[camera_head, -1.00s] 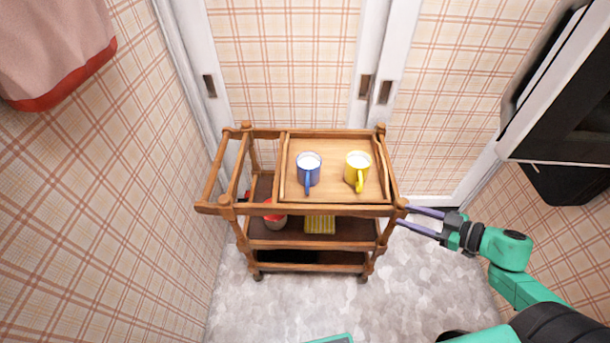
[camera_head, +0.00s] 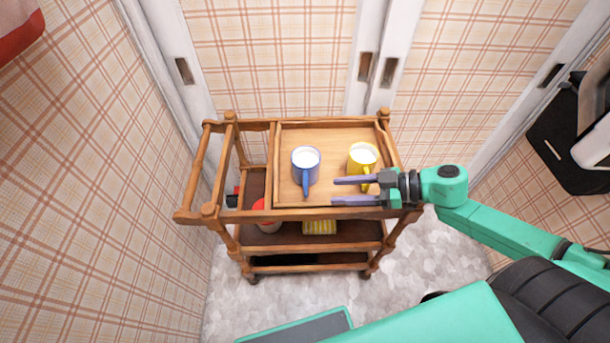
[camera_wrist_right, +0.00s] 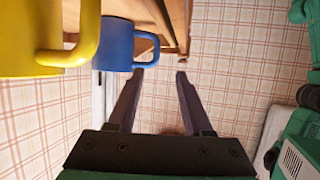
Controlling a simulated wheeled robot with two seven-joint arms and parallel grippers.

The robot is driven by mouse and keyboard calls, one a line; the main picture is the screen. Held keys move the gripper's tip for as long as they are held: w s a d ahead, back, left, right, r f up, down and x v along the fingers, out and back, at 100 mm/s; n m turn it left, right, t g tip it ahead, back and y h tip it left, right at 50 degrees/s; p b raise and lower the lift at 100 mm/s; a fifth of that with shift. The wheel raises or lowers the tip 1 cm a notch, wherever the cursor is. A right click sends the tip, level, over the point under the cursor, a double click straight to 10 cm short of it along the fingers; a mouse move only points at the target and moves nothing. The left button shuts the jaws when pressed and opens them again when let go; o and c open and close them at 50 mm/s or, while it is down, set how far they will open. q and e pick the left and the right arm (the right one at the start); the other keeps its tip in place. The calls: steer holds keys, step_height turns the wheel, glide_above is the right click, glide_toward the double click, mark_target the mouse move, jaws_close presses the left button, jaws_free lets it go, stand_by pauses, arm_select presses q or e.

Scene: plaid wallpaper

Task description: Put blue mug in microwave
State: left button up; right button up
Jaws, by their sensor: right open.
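The blue mug (camera_head: 305,165) stands upright on the cart's tray, its handle toward me. A yellow mug (camera_head: 361,158) stands to its right. My right gripper (camera_head: 334,191) is open and empty over the front right of the tray, its fingers pointing left toward the blue mug's handle, in front of the yellow mug. In the right wrist view, the blue mug (camera_wrist_right: 116,42) and the yellow mug (camera_wrist_right: 30,38) are at the upper left, and the open right gripper (camera_wrist_right: 167,76) has nothing between its fingers. My left gripper and the microwave are not identifiable in view.
The wooden cart (camera_head: 243,212) has lower shelves with a red-and-white item (camera_head: 266,219) and a yellow striped cloth (camera_head: 319,227). Plaid walls stand close on the left and behind. A black object (camera_head: 572,150) is at the far right. Grey floor is open at the right front.

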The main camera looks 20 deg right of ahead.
mark_target(306, 175)
steer(key=shift+w+x, duration=0.2)
steer(key=shift+x, duration=1.05)
steer(key=b+x, duration=0.2)
steer(key=x, duration=0.2)
steer(key=shift+w+f, duration=0.1)
steer(key=shift+w, duration=0.15)
steer(key=shift+w+a+f, duration=0.1)
steer(key=shift+w+a, duration=0.05)
steer(key=shift+a, duration=0.15)
arm_select(q)
steer(key=w+d, duration=0.1)
steer(key=w, duration=0.5)
steer(key=shift+w+f, duration=0.15)
steer(key=shift+f, duration=0.1)
arm_select(e)
jaws_close()
arm_select(q)
steer(key=shift+d, duration=0.15)
